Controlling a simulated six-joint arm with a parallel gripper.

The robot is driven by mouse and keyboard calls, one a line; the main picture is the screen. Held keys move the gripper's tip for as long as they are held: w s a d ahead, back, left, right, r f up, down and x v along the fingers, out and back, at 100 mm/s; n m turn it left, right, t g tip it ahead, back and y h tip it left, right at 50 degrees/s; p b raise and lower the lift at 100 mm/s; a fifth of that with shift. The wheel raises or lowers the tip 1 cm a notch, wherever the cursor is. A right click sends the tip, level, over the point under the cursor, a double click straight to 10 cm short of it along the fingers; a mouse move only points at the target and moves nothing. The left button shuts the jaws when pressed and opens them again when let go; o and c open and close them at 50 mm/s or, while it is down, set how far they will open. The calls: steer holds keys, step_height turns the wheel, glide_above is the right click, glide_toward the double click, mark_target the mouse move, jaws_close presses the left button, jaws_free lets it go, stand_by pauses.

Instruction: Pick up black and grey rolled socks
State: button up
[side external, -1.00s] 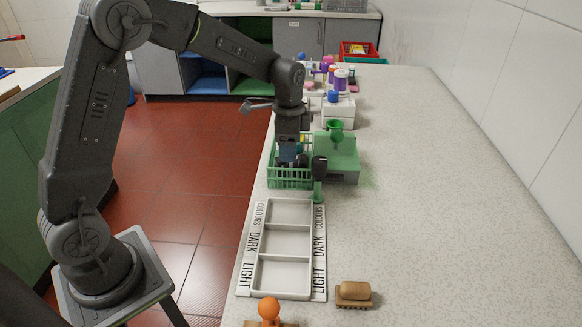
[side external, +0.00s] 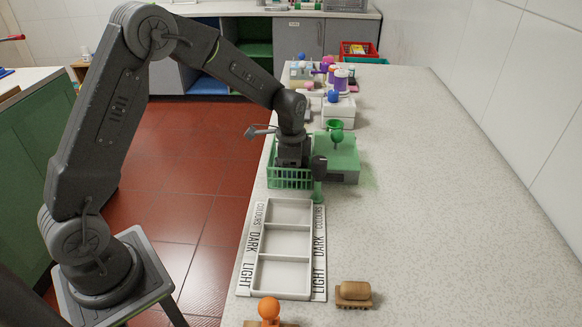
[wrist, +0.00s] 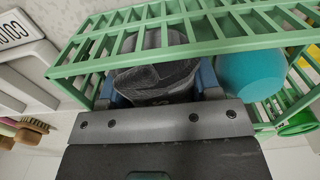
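The black and grey rolled socks (wrist: 152,78) show in the wrist view inside the green basket (side external: 290,184), near its slatted wall. My gripper (wrist: 160,92) is down in the basket, with one blue finger on each side of the socks. The socks fill most of the space between the fingers; whether the fingers press on them cannot be told. In the side view my gripper (side external: 291,160) hides the basket's contents, and the socks are not visible there.
A teal round item (wrist: 250,74) lies right beside the right finger. A green box (side external: 340,160) and a dark-headed upright handle (side external: 319,172) stand close to the basket. A white three-part sorting tray (side external: 284,240) lies in front. The counter's right side is clear.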

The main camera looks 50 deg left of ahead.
steer(key=c, duration=0.3)
steer(key=shift+c, duration=0.2)
step_height(320, 180, up, 15)
steer(key=s+d, duration=1.5)
steer(key=shift+w+d+f, duration=0.1)
steer(key=shift+d+f, duration=0.05)
steer(key=shift+f, duration=3.1)
steer(key=shift+d+f, duration=0.15)
steer(key=shift+f, duration=3.05)
